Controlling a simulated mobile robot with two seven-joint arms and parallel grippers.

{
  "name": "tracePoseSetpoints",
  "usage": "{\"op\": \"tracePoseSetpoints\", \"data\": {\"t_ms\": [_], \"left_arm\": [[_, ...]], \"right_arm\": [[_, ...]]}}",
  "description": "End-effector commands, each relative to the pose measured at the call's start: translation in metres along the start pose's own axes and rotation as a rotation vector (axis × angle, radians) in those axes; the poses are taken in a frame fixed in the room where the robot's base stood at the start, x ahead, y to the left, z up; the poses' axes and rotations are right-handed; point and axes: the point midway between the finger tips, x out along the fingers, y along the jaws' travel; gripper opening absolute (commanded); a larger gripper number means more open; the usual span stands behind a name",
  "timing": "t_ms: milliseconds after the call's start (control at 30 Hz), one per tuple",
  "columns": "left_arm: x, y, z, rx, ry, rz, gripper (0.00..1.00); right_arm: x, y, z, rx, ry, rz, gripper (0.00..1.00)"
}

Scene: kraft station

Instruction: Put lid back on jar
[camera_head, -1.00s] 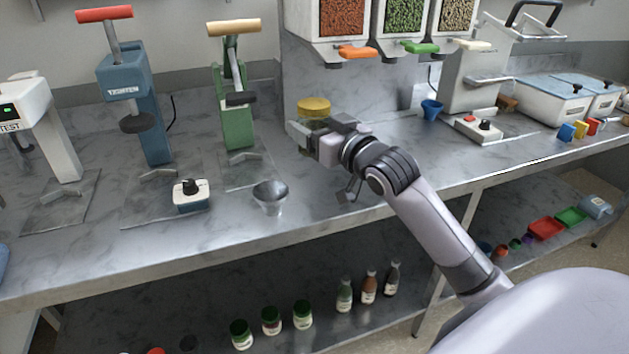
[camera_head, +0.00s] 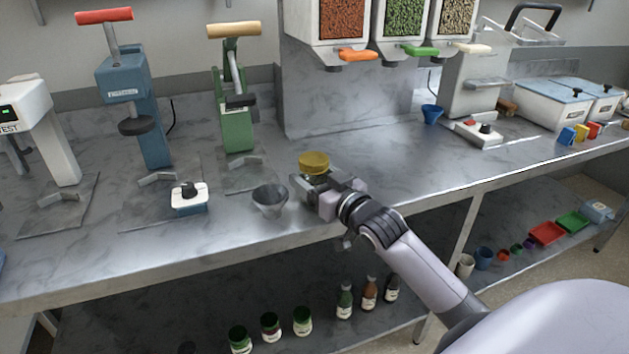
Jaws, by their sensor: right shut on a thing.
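My right gripper (camera_head: 312,188) is over the counter, near its front edge and to the right of the metal funnel. It is shut on the jar, whose body is mostly hidden by the fingers. A round yellow lid (camera_head: 314,161) shows at the top of the jar, just above the fingers. I cannot tell whether the lid is seated or only resting there, nor whether the jar touches the counter. My left gripper is not in view.
A metal funnel (camera_head: 269,198) stands just left of my gripper. A small blue-and-white device (camera_head: 189,199) and a green press (camera_head: 236,125) are further left. Dispensers (camera_head: 343,22) hang at the back. The counter (camera_head: 400,165) right of the gripper is clear. Bottles (camera_head: 345,302) stand on the lower shelf.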

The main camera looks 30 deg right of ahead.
Motion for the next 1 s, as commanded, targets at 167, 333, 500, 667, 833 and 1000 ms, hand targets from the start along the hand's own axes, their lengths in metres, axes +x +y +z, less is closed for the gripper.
{"op": "tracePoseSetpoints", "data": {"t_ms": [167, 333, 500, 667, 833, 1000], "left_arm": [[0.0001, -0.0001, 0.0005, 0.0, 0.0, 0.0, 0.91], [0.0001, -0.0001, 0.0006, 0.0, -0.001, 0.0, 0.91], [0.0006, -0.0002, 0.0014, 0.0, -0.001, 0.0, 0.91], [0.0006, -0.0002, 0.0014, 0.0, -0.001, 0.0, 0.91], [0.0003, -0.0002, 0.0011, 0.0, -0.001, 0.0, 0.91], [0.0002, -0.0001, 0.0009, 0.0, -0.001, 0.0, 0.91]], "right_arm": [[0.0, -0.0003, 0.0038, -0.001, 0.005, -0.001, 0.0], [0.0, -0.0002, 0.0038, -0.001, 0.004, -0.001, 0.0], [-0.0001, -0.0002, 0.0078, 0.0, 0.001, 0.0, 0.88], [-0.0001, -0.0002, 0.0078, 0.0, 0.001, 0.0, 0.97], [-0.0001, -0.0002, 0.0066, 0.0, 0.001, 0.0, 0.97], [-0.0081, -0.0002, 0.0058, 0.0, -0.001, -0.001, 0.97]]}}
